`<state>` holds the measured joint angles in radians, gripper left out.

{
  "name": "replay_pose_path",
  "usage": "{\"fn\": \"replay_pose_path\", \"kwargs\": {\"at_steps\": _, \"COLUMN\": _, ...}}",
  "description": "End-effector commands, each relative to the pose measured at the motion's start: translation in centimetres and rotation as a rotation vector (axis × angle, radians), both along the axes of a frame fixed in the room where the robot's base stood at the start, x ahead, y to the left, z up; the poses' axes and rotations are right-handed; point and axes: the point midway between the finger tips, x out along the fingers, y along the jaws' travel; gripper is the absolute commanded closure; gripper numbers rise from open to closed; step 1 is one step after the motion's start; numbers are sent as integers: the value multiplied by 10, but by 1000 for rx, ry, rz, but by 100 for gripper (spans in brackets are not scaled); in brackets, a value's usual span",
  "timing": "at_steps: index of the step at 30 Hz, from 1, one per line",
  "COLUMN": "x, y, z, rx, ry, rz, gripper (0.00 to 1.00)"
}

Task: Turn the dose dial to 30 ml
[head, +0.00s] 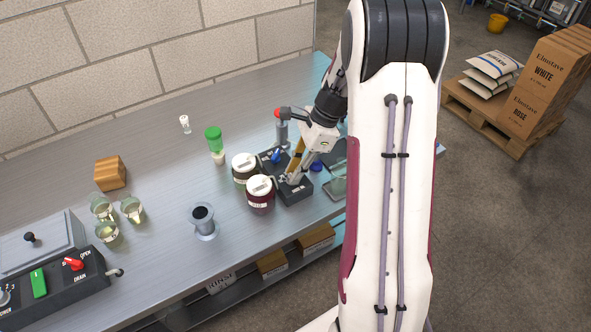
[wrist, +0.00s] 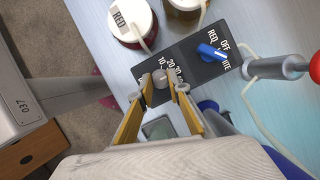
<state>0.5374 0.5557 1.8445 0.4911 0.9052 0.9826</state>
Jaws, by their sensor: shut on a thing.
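The dose dial (wrist: 160,80) is a small grey knob on a black control box (head: 296,193). White numbers, among them 10 and 20, are printed beside it. My gripper (wrist: 161,88) is shut on the dial, one finger on each side; it also shows in the head view (head: 290,178) coming down over the box. The fingers partly cover the dial and scale, so I cannot tell which number it points to. A blue selector knob (wrist: 211,52) is on the same panel, beside the lettering RED and OFF.
Two white-lidded jars (head: 260,186) (head: 244,161) stand just left of the box. A red-topped grey post (head: 281,128) stands behind it.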

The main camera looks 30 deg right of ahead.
Motion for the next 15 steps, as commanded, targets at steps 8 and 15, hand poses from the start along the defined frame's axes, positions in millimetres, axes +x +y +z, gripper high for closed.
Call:
{"fn": "replay_pose_path", "kwargs": {"at_steps": 8, "x": 0, "y": 0, "z": 0, "rx": 0, "ry": 0, "rz": 28, "gripper": 100}}
{"fn": "replay_pose_path", "kwargs": {"at_steps": 15, "x": 0, "y": 0, "z": 0, "rx": 0, "ry": 1, "rz": 27, "gripper": 75}}
